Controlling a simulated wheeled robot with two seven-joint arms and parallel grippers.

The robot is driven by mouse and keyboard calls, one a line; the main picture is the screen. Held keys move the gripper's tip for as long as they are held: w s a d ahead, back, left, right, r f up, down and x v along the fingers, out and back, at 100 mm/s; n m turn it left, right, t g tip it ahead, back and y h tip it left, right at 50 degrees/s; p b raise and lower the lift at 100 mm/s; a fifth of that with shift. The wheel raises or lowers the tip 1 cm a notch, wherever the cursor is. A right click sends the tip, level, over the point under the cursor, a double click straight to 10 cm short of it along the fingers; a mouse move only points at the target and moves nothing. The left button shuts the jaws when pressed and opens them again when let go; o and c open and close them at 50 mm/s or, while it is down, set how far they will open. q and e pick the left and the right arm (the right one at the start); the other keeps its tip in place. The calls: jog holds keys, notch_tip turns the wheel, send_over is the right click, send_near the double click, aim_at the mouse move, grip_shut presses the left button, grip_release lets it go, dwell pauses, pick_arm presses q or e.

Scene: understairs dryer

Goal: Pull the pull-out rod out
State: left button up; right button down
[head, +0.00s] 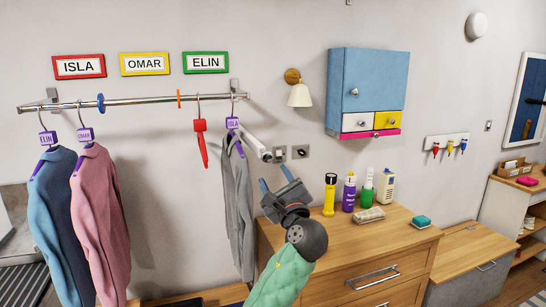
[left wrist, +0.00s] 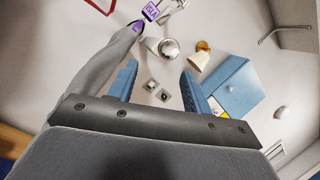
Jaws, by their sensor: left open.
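The pull-out rod (head: 252,143) is a short pale rod with a dark-ringed round end, slanting out from the wall near the right end of the clothes rail (head: 140,101). In the left wrist view the rod's round metal end (left wrist: 168,47) shows just beyond the fingertips. My left gripper (head: 275,180) is open and empty, with its blue fingers pointing up a little below the rod's end. In the left wrist view the open fingers (left wrist: 158,70) have a clear gap between them, and the rod is not touched by them. My right gripper is not in view.
A grey garment (head: 238,200) tagged ISLA hangs close left of the gripper. Wall sockets (head: 300,152) are right of the rod. Several bottles (head: 348,192) stand on the wooden dresser (head: 400,226). A blue cabinet (head: 368,80) and a wall lamp (head: 299,92) are above.

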aim_at(268, 157)
pick_arm(q)
jog(key=w+r+m+p, duration=0.1)
jog(key=w+m, duration=0.1)
jog(key=w+a+r+m, duration=0.1)
jog(key=w+r+m, duration=0.1)
jog(key=w+a+r+m+t+p, duration=0.1)
jog(key=w+m, duration=0.1)
jog(key=m, duration=0.1)
jog(key=shift+w+r+p, duration=0.15)
jog(key=shift+w+p, duration=0.1)
jog(key=shift+p, duration=0.05)
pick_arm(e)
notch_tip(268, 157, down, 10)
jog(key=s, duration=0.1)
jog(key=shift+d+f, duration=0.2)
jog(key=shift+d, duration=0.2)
pick_arm(q)
grip_shut()
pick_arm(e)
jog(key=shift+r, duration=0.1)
pick_arm(q)
jog(key=shift+s, duration=0.1)
